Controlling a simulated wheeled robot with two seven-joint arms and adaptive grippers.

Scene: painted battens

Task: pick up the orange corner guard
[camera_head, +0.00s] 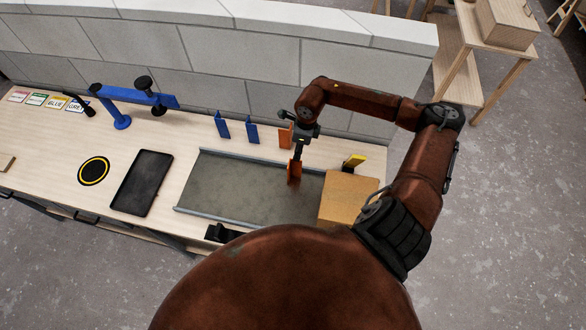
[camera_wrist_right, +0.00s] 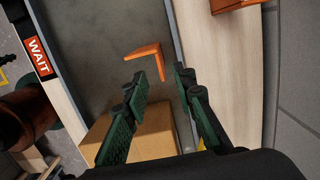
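One orange corner guard (camera_head: 294,174) stands on the grey tray right below my right gripper (camera_head: 297,160). In the right wrist view the corner guard (camera_wrist_right: 158,62) is a thin L shape. One leg lies just beyond and between the tips of the right gripper (camera_wrist_right: 160,85), which are spread apart with a gap between them. No contact with the guard shows. A second orange corner guard (camera_head: 285,136) stands on the wood behind the tray. It is partly visible at the top edge of the wrist view (camera_wrist_right: 232,4). My left gripper is not in view.
The grey tray (camera_head: 235,188) has a tan box (camera_head: 348,198) at its right end and a yellow piece (camera_head: 355,160) behind that. Blue guards (camera_head: 222,126) (camera_head: 252,133) stand behind the tray. A dark flat tray (camera_head: 142,183) lies to the left. A block wall (camera_head: 240,60) backs the table.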

